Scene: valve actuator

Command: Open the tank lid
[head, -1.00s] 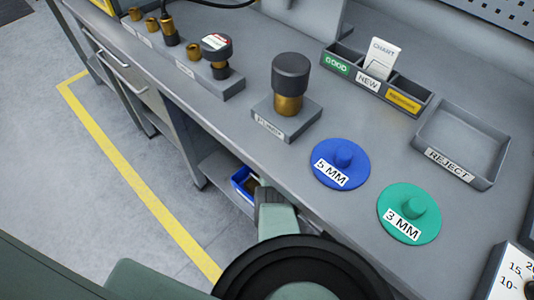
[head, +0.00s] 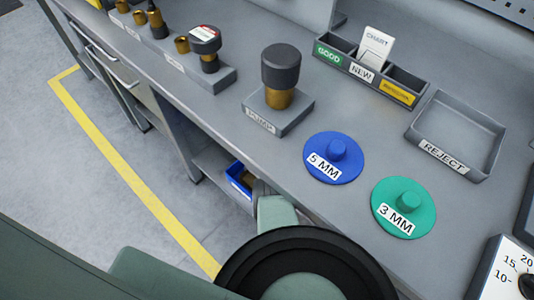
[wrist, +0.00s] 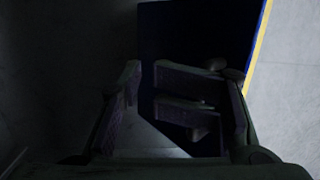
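No tank is clearly identifiable. A blue disc with a knob, labelled 5 MM (head: 339,150), and a green disc with a knob, labelled 3 MM (head: 410,198), lie on the bench. A dark-capped brass fitting (head: 281,72) stands on a grey block labelled PUMP (head: 262,121). My arm reaches down past the bench's front edge, and my gripper is hidden in the head view. In the dark wrist view my gripper (wrist: 178,95) has its fingers apart. A dark blue surface (wrist: 195,35) lies beyond them. I cannot tell whether anything is between the fingers.
A blue bin (head: 238,178) sits on the lower shelf beside my arm. On the bench are a sorting tray (head: 366,72), a REJECT tray (head: 455,135) and a row of brass fittings (head: 205,45). A dial panel (head: 510,268) is at lower right. Yellow tape marks the floor.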

